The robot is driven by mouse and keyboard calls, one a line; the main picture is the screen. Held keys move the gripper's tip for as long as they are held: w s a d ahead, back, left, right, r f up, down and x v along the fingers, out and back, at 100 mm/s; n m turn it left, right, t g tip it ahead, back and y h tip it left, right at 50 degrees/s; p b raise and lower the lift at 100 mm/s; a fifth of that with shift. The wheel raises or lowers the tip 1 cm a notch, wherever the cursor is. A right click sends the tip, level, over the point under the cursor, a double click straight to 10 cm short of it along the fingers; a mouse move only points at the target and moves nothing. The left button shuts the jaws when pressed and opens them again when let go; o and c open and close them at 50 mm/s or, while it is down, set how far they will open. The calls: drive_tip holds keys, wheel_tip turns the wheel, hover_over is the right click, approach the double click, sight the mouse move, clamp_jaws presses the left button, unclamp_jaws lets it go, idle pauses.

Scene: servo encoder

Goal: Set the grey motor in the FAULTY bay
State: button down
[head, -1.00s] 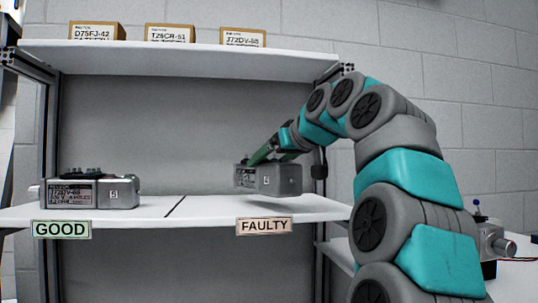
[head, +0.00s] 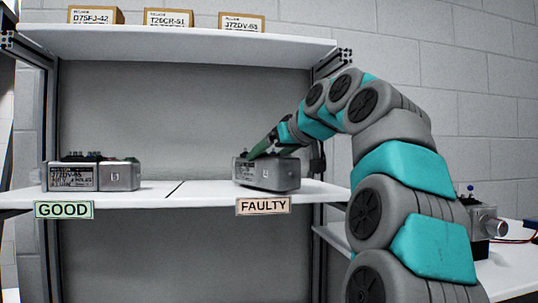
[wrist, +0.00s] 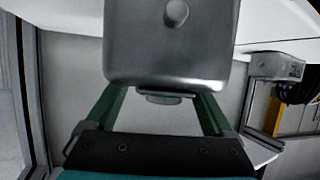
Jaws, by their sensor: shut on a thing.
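The grey motor (head: 272,174) is at the FAULTY bay in the head view, right of the dark divider line and above the FAULTY label (head: 263,206). Its underside is at or very near the shelf surface; I cannot tell whether it touches. My gripper (head: 262,147) is shut on it from above and behind. In the wrist view, the motor (wrist: 168,50) fills the top middle between the green fingers (wrist: 158,102). The fingertips are hidden by the motor.
Another grey motor (head: 92,176) sits in the GOOD bay above the GOOD label (head: 64,210). Several labelled boxes stand on the upper shelf (head: 180,38). A shelf post (head: 320,150) is close right of the held motor. A device (head: 484,220) stands on the table at right.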

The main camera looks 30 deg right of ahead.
drive_tip(key=shift+f+b, duration=0.3)
drive_tip(key=shift+b, duration=0.05)
unclamp_jaws()
drive_tip(key=shift+s, duration=0.1)
drive_tip(key=shift+f, duration=0.1)
